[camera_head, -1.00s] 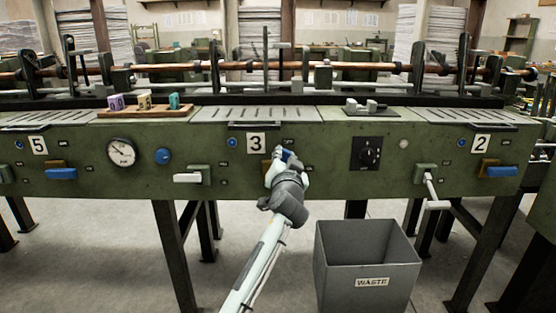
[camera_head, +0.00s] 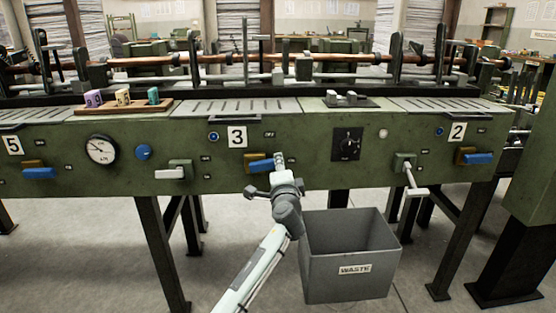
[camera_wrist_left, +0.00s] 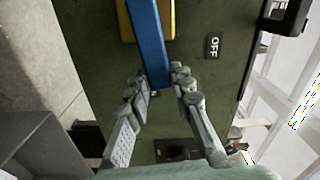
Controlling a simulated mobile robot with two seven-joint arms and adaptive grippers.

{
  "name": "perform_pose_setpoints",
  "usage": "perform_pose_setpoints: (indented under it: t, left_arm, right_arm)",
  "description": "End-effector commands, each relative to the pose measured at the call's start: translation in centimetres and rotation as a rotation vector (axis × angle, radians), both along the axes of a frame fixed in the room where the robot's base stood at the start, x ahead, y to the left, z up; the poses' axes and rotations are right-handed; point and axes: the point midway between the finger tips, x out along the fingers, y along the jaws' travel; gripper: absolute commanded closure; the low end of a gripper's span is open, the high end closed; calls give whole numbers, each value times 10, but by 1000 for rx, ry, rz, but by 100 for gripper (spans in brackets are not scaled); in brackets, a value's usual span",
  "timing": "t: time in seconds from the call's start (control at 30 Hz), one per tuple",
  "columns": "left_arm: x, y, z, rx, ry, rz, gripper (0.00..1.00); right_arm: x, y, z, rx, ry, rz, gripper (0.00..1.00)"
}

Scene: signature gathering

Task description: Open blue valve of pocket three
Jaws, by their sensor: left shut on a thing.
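The blue valve of pocket three (camera_head: 261,166) is a blue lever on a yellow-brown base, below the white "3" plate (camera_head: 237,137) on the green machine front. It points to the right and looks about level. My left gripper (camera_head: 279,160) is at the lever's right end. In the left wrist view the blue lever (camera_wrist_left: 149,40) runs down from its yellow base, with its free end between the fingertips of my left gripper (camera_wrist_left: 161,82). The gripper is shut on the lever. My right gripper is not in view.
A grey waste bin (camera_head: 348,270) stands on the floor just right of my left arm. A white-handled lever (camera_head: 170,174) sits left of the valve, a black dial (camera_head: 346,144) and a crank (camera_head: 412,180) to its right.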

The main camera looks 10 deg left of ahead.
Motion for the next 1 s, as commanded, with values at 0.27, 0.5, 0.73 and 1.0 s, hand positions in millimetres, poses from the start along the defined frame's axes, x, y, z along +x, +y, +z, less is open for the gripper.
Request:
perform_pose_setpoints:
  t: [0.27,0.5,0.73,1.0]
  left_arm:
    - [2,0,-5,134,30,-1,100]
    - [2,0,-8,176,42,-1,100]
    - [1,0,-8,183,44,0,100]
    - [1,0,-8,182,45,0,68]
  right_arm:
    - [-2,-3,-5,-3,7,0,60]
    - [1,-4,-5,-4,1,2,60]
    - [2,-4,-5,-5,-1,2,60]
    - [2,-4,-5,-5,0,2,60]
